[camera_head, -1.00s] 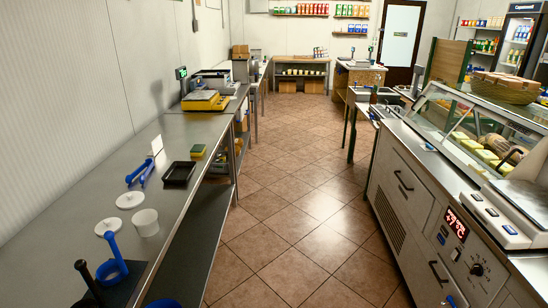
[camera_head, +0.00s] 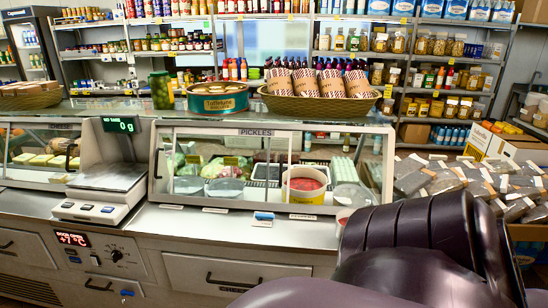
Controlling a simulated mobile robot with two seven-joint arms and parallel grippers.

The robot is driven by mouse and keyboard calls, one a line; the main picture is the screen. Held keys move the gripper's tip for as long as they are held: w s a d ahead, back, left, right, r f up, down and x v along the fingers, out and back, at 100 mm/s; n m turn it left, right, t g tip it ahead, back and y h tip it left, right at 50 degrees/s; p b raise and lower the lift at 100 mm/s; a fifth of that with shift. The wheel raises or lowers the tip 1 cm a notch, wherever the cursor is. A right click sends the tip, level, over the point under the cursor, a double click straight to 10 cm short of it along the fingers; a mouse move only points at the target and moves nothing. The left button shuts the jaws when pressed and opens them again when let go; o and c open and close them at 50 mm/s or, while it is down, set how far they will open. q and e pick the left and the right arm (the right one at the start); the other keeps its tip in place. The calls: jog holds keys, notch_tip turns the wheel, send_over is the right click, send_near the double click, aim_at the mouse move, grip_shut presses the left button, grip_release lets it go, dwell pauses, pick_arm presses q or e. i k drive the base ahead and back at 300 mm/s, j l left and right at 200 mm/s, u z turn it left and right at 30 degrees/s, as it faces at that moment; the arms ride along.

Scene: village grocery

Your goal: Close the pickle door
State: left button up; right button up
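The display counter's pickle section, with a light frame (camera_head: 153,165), stands in the middle of the head view. A sign reading PICKLES (camera_head: 256,132) is on its top rail. Through the front I see several tubs, including a white and yellow tub with red contents (camera_head: 305,184). I cannot tell clearly where the door panel stands. The red display (camera_head: 72,239) reads +7°C, and its small text seems to read DOOR OPEN. Neither gripper shows. A dark purple arm part of mine fills the lower right and hides the counter's right end.
A scale (camera_head: 104,190) stands left of the pickle section. A CHEESE section is at far left. A jar of pickles (camera_head: 162,90), a green tin (camera_head: 217,97) and a basket (camera_head: 318,106) of packets stand on top. Bagged goods (camera_head: 465,180) lie at the right. Stocked shelves are behind.

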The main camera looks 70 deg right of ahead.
aim_at(232, 131)
jog(key=z, duration=1.4)
